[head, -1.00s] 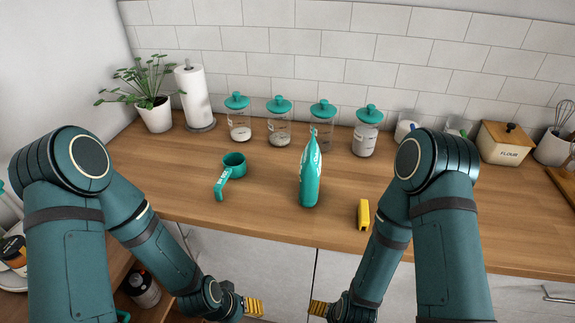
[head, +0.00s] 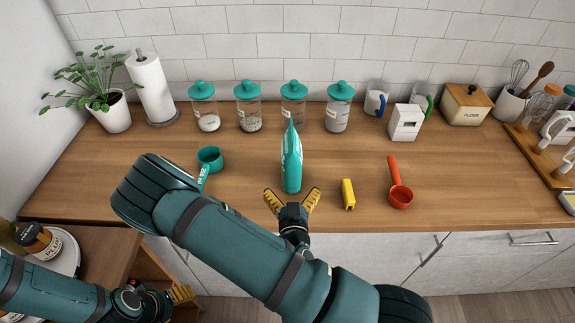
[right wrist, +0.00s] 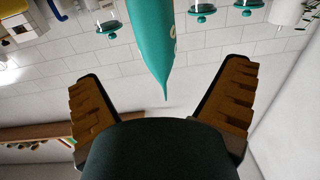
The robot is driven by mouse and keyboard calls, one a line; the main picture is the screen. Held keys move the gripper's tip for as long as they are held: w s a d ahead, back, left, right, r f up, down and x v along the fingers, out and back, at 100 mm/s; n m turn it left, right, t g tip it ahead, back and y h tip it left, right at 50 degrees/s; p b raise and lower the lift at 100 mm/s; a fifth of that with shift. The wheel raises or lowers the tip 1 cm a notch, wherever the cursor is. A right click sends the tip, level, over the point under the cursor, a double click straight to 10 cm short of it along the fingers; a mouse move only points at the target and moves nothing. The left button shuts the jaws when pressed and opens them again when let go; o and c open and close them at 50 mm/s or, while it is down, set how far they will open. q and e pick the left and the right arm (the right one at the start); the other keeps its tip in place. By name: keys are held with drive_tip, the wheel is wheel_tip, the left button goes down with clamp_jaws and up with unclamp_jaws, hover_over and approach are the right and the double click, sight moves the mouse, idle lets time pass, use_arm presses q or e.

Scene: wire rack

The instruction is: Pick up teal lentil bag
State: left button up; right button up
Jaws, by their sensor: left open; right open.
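The teal lentil bag (head: 291,165) stands upright on the wooden counter, its pointed top facing up. My right gripper (head: 292,198) is open and empty at the counter's front edge, just in front of the bag's base. In the right wrist view the bag (right wrist: 152,35) hangs upside down between the two spread fingers of the right gripper (right wrist: 160,85), with space on both sides and no contact visible. My left gripper (head: 180,294) is open, low at the left and apart from the bag, below counter height.
A teal measuring cup (head: 210,158) lies left of the bag. A yellow clip (head: 348,194) and a red scoop (head: 399,195) lie to its right. Several teal-lidded jars (head: 249,110) stand behind it. The counter (head: 250,185) immediately around the bag is clear.

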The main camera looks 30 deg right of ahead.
sight(292, 171)
drive_tip(key=b+x, duration=0.1)
drive_tip(key=x, duration=0.2)
drive_tip(key=shift+f+b, duration=0.2)
drive_tip(key=shift+b, duration=0.15)
drive_tip(key=b+x, duration=0.2)
drive_tip(key=b, duration=0.2)
drive_tip(key=shift+a+b, duration=0.1)
drive_tip(key=shift+b, duration=0.25)
use_arm(q)
wheel_tip(292, 171, down, 10)
drive_tip(key=b, duration=0.1)
drive_tip(key=shift+s+d+r, duration=0.2)
drive_tip(key=shift+s+r, duration=0.05)
drive_tip(key=shift+s, duration=0.1)
use_arm(e)
drive_tip(key=shift+w+d+r, duration=0.1)
drive_tip(key=shift+w+d, duration=0.15)
drive_tip(key=shift+w+d+b, duration=0.25)
drive_tip(key=shift+w+b, duration=0.1)
drive_tip(key=shift+b, duration=0.5)
drive_tip(key=x, duration=0.3)
drive_tip(key=shift+d, duration=0.25)
drive_tip(key=shift+w+d, duration=0.3)
drive_tip(key=shift+w, duration=0.2)
use_arm(q)
drive_tip(key=shift+s+f, duration=0.25)
drive_tip(key=shift+f, duration=0.55)
use_arm(e)
drive_tip(key=c, duration=1.4)
